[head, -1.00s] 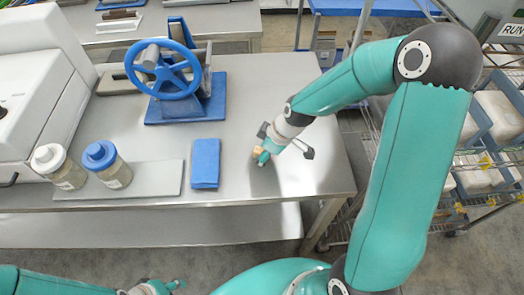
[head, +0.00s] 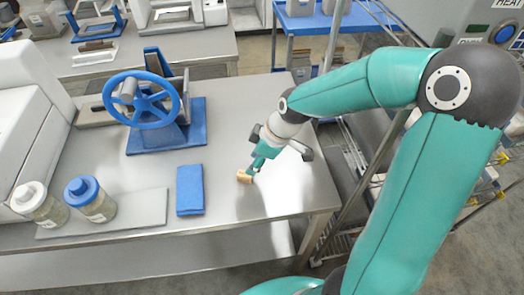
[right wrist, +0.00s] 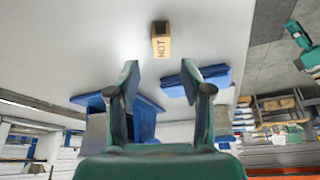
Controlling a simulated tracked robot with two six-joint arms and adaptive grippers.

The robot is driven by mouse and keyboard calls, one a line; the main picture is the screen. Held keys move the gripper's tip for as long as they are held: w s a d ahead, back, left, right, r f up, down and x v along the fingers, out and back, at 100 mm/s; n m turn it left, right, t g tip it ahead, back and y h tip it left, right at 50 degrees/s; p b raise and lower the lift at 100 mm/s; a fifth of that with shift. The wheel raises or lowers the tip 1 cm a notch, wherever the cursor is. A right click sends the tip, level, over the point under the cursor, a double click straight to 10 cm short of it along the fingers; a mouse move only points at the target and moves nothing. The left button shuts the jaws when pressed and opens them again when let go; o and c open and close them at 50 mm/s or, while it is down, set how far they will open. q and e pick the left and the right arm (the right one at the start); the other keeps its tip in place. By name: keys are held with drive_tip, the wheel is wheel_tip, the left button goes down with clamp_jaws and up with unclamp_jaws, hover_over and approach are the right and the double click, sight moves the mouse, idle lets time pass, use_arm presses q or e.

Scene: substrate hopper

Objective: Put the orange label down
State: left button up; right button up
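The orange label (head: 244,177) is a small tan-orange block on the bare steel table (head: 262,205), right of the blue folded cloth. In the right wrist view the label (right wrist: 160,40) shows the word HOT and sits beyond my fingertips, centred between them with a gap. My right gripper (head: 256,166) is just above and right of the label in the head view. In the right wrist view my right gripper (right wrist: 159,75) is open, its two fingers apart with nothing between them. My left gripper is not in view.
The blue cloth (head: 189,190) lies left of the label. A blue handwheel press (head: 143,100) stands behind it. Two jars, white-lidded (head: 35,203) and blue-lidded (head: 90,198), stand on a grey plate (head: 150,208). The table's right part is clear.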

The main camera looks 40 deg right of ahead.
drive_tip(key=shift+v, duration=2.25)
